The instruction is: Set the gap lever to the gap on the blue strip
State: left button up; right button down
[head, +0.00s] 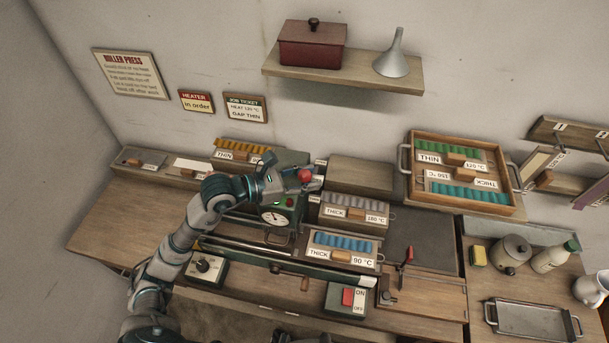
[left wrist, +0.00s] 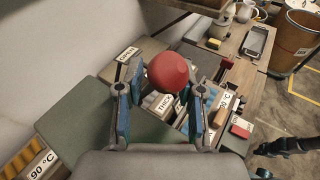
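The blue strip (head: 342,242) lies in a tray on the press bench, with a label reading THICK and 90 °C. The gap lever's red knob (head: 305,175) stands on top of the green press (head: 290,212). It shows large in the left wrist view (left wrist: 167,73). My left gripper (head: 300,182) is at the knob, and in the left wrist view its blue-padded fingers (left wrist: 163,90) stand spread on either side of it. A small gap shows left of the knob; contact on the right is unclear. Only a dark part of my right arm (left wrist: 290,147) shows; its finger state is unclear.
A grey strip tray (head: 352,213) reads THICK, 180 °C. A wooden rack (head: 411,150) holds green and blue strips. The job ticket (head: 246,108) reads HEAT 120 °C, GAP THIN. An ON/OFF switch (head: 347,298) and dial box (head: 207,267) sit at the front.

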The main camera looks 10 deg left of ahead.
pick_arm(q)
jog(key=v, duration=1.1)
jog(key=shift+w+a+f, duration=0.15)
jog(key=shift+a+f, duration=0.05)
jog(key=shift+a, duration=0.05)
jog(key=shift+s+a+r, duration=0.15)
jog(key=shift+s+a, duration=0.1)
jog(key=shift+s, duration=0.05)
jog(key=shift+d+r, duration=0.1)
jog(key=shift+d, duration=0.05)
pick_arm(e)
jog(key=shift+d, duration=0.2)
pick_arm(q)
jog(key=shift+d, duration=0.1)
pick_arm(e)
jog(key=shift+a, duration=0.1)
pick_arm(q)
jog(key=shift+s+a, duration=0.1)
jog(key=shift+a, duration=0.2)
